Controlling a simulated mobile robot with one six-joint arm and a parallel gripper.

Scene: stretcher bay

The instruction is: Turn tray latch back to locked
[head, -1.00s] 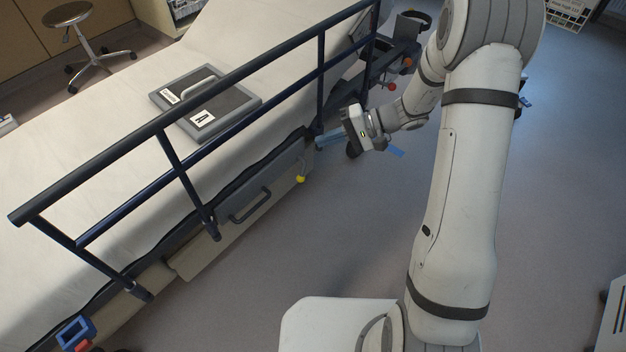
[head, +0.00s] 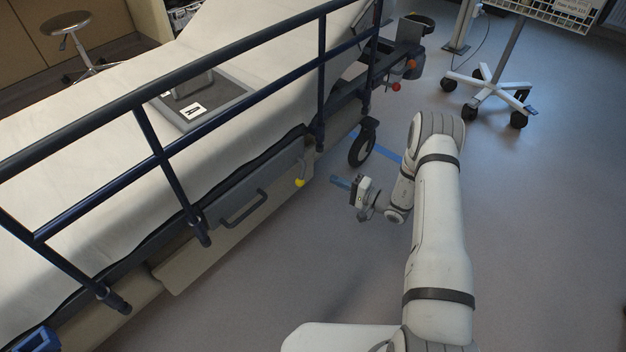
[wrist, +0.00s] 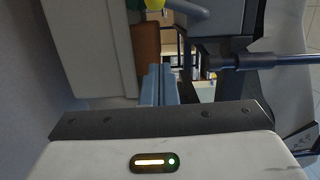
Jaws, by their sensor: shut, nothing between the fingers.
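The yellow tray latch (head: 299,183) sits at the right end of the beige tray front (head: 218,237), under the stretcher's side. A yellow part (wrist: 155,4), likely the latch knob, shows at the top edge of the wrist view, cut off. Which way the latch is turned is too small to tell. My gripper (head: 337,181) is low over the floor, to the right of the latch and apart from it. Its blue fingers point left towards the stretcher. In the wrist view the blue fingers (wrist: 158,82) are together and empty.
A dark blue side rail (head: 165,155) runs along the stretcher above the tray. The tray has a dark handle (head: 243,208). A black caster (head: 362,146) stands just behind my gripper. A wheeled stand (head: 490,88) is at the back right.

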